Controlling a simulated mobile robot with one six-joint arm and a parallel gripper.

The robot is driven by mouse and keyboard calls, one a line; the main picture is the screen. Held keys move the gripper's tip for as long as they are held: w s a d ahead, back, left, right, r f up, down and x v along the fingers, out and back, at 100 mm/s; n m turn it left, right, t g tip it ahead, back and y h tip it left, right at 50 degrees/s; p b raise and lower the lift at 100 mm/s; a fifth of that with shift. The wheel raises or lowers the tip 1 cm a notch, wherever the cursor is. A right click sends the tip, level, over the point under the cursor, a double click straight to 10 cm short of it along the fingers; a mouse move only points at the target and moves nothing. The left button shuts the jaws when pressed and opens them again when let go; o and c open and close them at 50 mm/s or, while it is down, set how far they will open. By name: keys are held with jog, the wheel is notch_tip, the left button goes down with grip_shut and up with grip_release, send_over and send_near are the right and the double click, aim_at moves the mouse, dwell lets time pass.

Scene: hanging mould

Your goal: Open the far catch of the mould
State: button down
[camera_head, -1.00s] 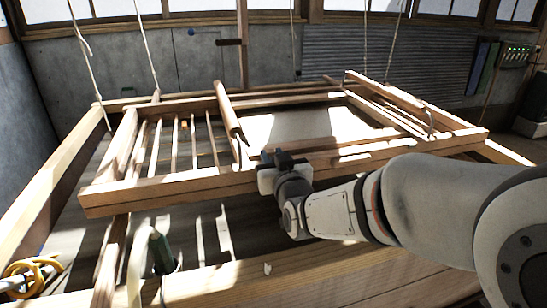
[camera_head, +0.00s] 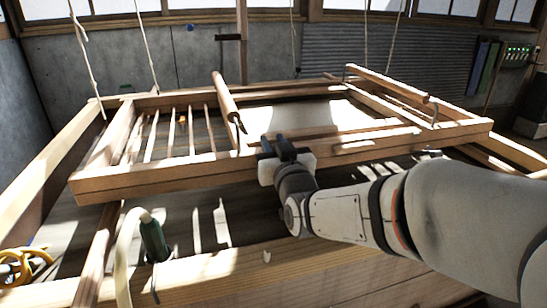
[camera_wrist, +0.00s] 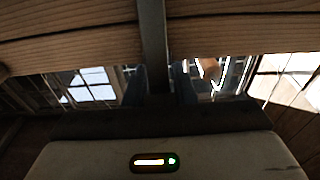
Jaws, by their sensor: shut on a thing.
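The mould is a wooden frame (camera_head: 165,178) hanging on ropes above the bench. It has thin slats at its left and a pale sheet (camera_head: 300,115) in its middle. A round wooden bar (camera_head: 226,98) with a dark hooked near end stands up across it. At the right a second bar (camera_head: 390,84) has a dark metal hook (camera_head: 435,112) by its near end. My gripper (camera_head: 279,148) is at the front rail. In the wrist view its fingers (camera_wrist: 157,82) are shut on a narrow dark bar (camera_wrist: 153,35) crossing the wood. I cannot tell which fitting is the far catch.
Ropes (camera_head: 147,50) rise from the mould's corners. A pale hose and green bottle-like piece (camera_head: 155,240) stand below the front rail. A yellow coil (camera_head: 22,265) lies at the left. The heavy front beam (camera_head: 240,270) runs under my arm.

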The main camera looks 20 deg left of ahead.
jog(key=shift+s+d+f+t+y+b, duration=0.3)
jog(key=shift+t+b, duration=0.4)
jog(key=shift+b, duration=1.5)
jog(key=shift+s+r+b, duration=0.15)
jog(key=shift+r+b, duration=0.05)
jog(key=shift+b, duration=0.1)
jog(key=shift+r, duration=0.1)
jog(key=c, duration=1.3)
grip_release()
notch_tip(320, 180, up, 10)
jog(key=p, duration=0.3)
